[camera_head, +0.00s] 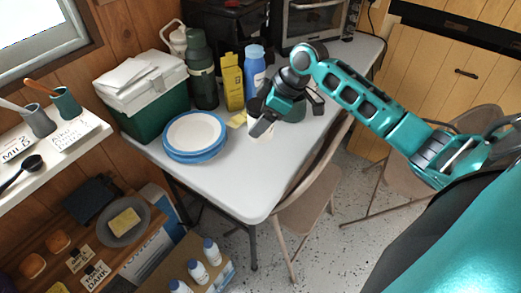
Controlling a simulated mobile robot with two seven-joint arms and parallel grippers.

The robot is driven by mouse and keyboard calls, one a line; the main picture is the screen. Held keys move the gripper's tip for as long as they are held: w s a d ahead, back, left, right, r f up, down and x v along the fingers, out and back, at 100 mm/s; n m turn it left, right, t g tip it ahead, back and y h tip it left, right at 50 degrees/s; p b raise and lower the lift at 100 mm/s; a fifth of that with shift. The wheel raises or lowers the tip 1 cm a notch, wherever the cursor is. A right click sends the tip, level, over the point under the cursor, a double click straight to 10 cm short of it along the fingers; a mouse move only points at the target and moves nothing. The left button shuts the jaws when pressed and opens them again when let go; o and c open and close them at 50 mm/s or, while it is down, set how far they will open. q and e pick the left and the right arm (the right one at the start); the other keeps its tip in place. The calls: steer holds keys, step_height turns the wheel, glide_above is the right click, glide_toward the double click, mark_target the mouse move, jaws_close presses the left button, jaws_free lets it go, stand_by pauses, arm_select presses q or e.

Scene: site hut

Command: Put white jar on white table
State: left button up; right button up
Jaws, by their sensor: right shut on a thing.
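The white table (233,185) stands in the middle of the head view, its front part bare. My right gripper (272,118) is over the table, reaching in from the right. It is shut on a white jar (261,131), which shows below and between the fingers. The fingers hide part of the jar. I cannot tell whether the jar touches the tabletop. My left gripper is not in view.
Blue-rimmed plates (194,136), a green-and-white cooler (147,92), a dark green flask (202,75), a yellow box (232,82) and a blue bottle (255,70) stand on the table. Folding chairs (312,193) stand at its right side.

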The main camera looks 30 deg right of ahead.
step_height(320, 180, down, 6)
steer(key=shift+r, duration=0.1)
steer(key=shift+f+b, duration=0.35)
steer(key=shift+f, duration=2.2)
steer(key=shift+f, duration=0.15)
steer(key=o, duration=1.3)
